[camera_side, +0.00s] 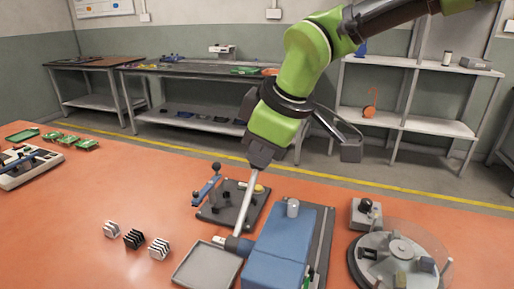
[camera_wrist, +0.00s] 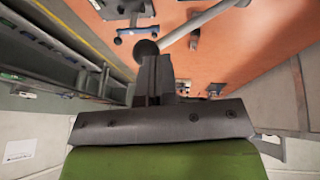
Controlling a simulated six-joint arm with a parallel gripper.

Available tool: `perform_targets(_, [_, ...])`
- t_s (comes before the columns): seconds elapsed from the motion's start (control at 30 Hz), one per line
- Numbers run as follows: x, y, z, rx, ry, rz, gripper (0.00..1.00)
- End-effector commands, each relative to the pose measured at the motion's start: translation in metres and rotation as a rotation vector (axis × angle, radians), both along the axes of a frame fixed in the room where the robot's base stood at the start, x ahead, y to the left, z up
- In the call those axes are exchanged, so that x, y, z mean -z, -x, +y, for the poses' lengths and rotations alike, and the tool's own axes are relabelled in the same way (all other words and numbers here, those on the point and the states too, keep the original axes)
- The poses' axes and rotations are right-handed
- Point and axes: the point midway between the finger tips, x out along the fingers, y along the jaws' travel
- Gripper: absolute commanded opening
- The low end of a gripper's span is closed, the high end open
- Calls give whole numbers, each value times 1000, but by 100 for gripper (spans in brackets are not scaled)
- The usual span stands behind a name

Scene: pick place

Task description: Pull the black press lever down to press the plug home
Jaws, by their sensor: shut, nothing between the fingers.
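A long silver lever rod (camera_side: 247,200) rises at a tilt from beside the blue block in the side view. It also shows in the wrist view (camera_wrist: 200,24), running to a black ball knob (camera_wrist: 145,47). My gripper (camera_side: 260,165) is at the rod's upper end, where it hides the knob in the side view. In the wrist view my shut, empty fingers (camera_wrist: 158,62) end right by the knob; I cannot tell whether they touch it. The plug cannot be made out.
A blue block (camera_side: 280,250) and a grey tray (camera_side: 207,267) stand near the rod's foot. A dark fixture plate (camera_side: 240,215) with a blue clamp handle (camera_side: 208,187) lies behind. A round turntable (camera_side: 395,262) is at right.

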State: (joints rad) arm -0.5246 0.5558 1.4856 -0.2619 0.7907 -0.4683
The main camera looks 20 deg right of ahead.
Motion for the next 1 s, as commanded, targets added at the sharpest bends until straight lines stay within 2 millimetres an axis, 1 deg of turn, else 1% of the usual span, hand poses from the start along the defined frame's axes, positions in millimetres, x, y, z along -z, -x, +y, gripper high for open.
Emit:
perform_targets(0.03, [4, -4, -5, 8, -25, 28, 0])
perform_targets(0.2, [20, -16, -16, 11, -135, 138, 0])
perform_targets(0.5, [54, -30, -31, 7, -337, 340, 0])
perform_targets(0.7, [76, -36, -36, 4, -459, 460, 0])
perform_targets(0.9, [94, -38, -38, 2, -553, 554, 0])
perform_targets(1.0, [99, -38, -38, -1, -553, 555, 0])
